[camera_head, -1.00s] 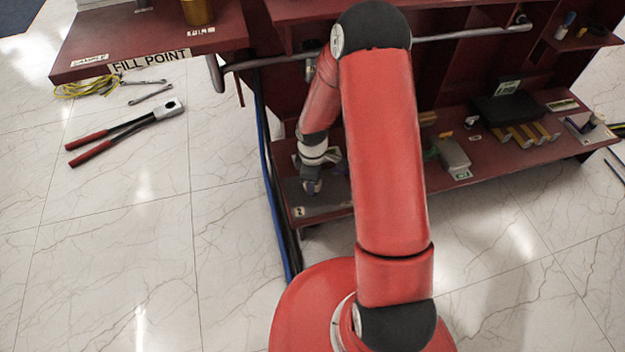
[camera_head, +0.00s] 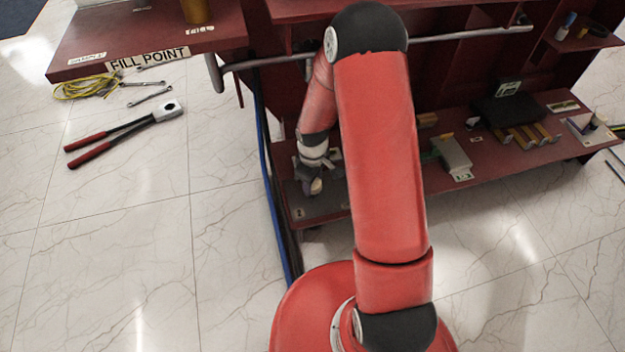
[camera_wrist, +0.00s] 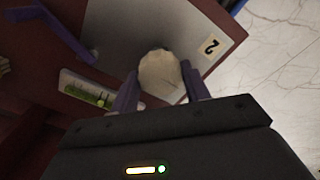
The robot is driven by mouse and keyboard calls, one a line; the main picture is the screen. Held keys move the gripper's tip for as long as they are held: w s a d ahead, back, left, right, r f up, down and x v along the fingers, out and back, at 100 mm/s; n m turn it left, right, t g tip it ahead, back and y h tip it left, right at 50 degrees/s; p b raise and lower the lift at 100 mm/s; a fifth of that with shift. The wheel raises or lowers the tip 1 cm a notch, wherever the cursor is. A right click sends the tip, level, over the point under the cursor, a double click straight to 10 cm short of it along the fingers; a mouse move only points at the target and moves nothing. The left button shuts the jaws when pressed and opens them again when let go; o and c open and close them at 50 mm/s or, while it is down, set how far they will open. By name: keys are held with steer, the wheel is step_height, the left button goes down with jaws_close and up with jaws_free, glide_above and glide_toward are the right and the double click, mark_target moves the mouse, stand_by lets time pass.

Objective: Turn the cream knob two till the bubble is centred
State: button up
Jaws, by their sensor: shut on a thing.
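The cream knob (camera_wrist: 160,73) stands between the two purple fingers of my gripper (camera_wrist: 160,88) in the wrist view, beside a label reading "2" (camera_wrist: 211,46). My gripper is shut on the knob. In the head view the gripper (camera_head: 314,180) is low over the left end of the lower red shelf, with a small cream spot of the knob (camera_head: 316,186) showing at its tip. A level vial (camera_wrist: 87,92) with yellow-green fluid lies left of the knob in the wrist view. Its bubble is too small and blurred to place surely.
A purple bent handle (camera_wrist: 55,30) lies at the upper left in the wrist view. Blue and black hoses (camera_head: 275,200) run down left of the shelf.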

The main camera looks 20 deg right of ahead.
steer(key=o, duration=1)
step_height(320, 180, up, 8)
steer(key=shift+f+p, duration=0.1)
steer(key=shift+p, duration=0.6)
